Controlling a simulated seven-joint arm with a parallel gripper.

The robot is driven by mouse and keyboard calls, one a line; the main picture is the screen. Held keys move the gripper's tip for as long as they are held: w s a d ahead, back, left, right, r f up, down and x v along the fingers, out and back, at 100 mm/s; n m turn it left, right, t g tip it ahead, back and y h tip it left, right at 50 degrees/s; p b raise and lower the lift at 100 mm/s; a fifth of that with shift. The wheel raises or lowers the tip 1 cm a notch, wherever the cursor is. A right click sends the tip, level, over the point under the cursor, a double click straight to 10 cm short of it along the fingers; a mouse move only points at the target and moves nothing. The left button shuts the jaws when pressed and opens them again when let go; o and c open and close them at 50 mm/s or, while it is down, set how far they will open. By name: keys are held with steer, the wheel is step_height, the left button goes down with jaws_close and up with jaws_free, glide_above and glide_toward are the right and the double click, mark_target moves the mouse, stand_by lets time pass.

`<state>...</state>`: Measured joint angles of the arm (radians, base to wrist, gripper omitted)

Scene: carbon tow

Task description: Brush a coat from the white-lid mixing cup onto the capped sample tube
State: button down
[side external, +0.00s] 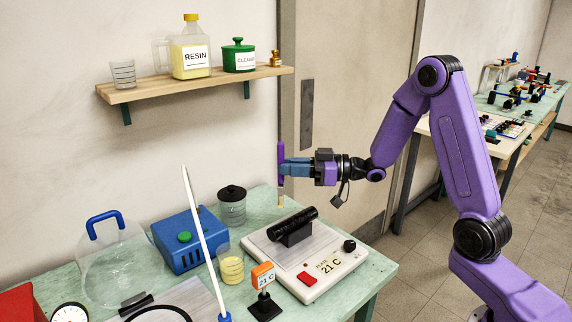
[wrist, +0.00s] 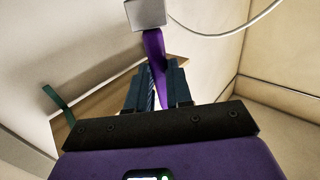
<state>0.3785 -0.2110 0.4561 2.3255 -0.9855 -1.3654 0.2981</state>
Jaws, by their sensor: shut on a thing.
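My gripper (side external: 283,168) is shut on a brush with a purple handle (side external: 281,150). The brush hangs upright, its pale tip (side external: 281,197) pointing down, in the air behind the hot plate. In the wrist view the purple handle (wrist: 154,60) shows between the fingers (wrist: 153,85), with a grey block (wrist: 145,14) beyond it. A clear cup with yellow contents (side external: 231,268) stands left of the hot plate; I cannot make out a white lid. A black cylinder (side external: 293,222), perhaps the capped tube, lies tilted on a dark support on the hot plate.
The hot plate (side external: 290,275) reads 21 C. A black-lidded jar (side external: 232,207), a blue box (side external: 187,240), an orange display (side external: 263,275) and a glass dome (side external: 105,265) stand around. A tall white rod (side external: 204,240) leans near the cup. The shelf (side external: 200,82) holds resin above.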

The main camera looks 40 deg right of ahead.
step_height(320, 180, down, 6)
steer(key=shift+d, duration=4.4)
steer(key=shift+a, duration=4.4)
steer(key=shift+d, duration=4.05)
step_height(320, 180, up, 8)
steer(key=shift+d, duration=0.25)
steer(key=shift+w, duration=0.1)
